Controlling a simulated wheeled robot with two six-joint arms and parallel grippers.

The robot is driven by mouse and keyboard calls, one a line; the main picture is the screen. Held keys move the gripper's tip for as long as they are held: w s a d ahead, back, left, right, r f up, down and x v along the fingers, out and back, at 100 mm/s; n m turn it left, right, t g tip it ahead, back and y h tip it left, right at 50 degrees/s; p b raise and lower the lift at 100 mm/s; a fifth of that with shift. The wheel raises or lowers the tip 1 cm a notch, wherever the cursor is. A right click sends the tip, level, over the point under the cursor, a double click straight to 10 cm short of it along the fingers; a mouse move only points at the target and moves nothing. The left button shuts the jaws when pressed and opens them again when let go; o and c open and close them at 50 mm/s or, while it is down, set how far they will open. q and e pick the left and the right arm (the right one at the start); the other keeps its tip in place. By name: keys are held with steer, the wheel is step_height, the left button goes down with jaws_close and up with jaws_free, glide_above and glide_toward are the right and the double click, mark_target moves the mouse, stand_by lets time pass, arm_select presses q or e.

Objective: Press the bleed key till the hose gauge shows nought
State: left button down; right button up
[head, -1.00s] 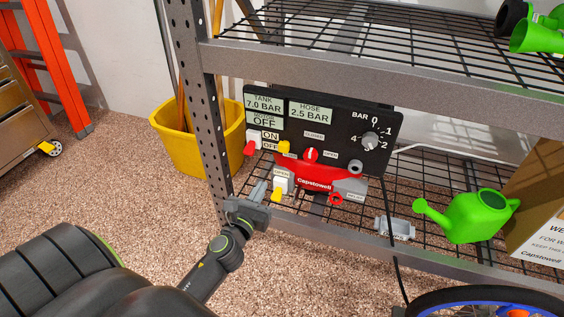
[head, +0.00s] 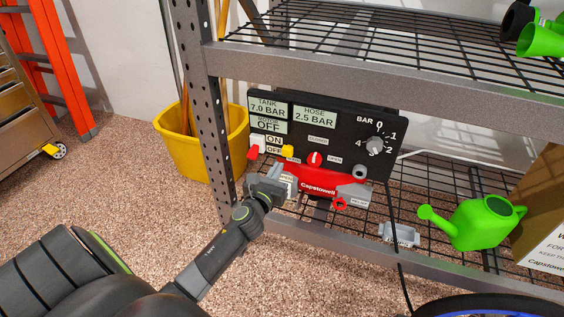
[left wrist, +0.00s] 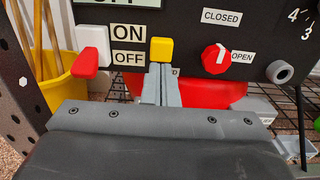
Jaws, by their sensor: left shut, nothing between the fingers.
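The hose gauge (head: 316,116) reads 2.5 BAR on the black panel (head: 336,133). A small yellow key (head: 288,151) sits low on the panel, right of the ON/OFF switch; it also shows in the left wrist view (left wrist: 161,50). The label under it is mostly covered by my fingers, with only a final "D" showing, so I cannot read it as the bleed key. My left gripper (head: 277,170) is shut and empty. In the left wrist view its fingertips (left wrist: 160,68) are just below the yellow key; I cannot tell whether they touch it. My right gripper is not in view.
The tank gauge (head: 268,107) reads 7.0 BAR and the motor shows OFF. A red-and-white switch (left wrist: 92,47) is left of my fingers, a red knob (left wrist: 215,58) right. The shelf post (head: 212,110) stands close left. A green watering can (head: 482,222) is at right.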

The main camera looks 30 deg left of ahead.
mark_target(286, 154)
arm_select(q)
steer(key=x, duration=0.3)
steer(key=shift+w+a+f+b, duration=0.1)
steer(key=shift+w+b, duration=0.3)
steer(key=shift+w+a, duration=0.1)
steer(key=shift+w, duration=0.3)
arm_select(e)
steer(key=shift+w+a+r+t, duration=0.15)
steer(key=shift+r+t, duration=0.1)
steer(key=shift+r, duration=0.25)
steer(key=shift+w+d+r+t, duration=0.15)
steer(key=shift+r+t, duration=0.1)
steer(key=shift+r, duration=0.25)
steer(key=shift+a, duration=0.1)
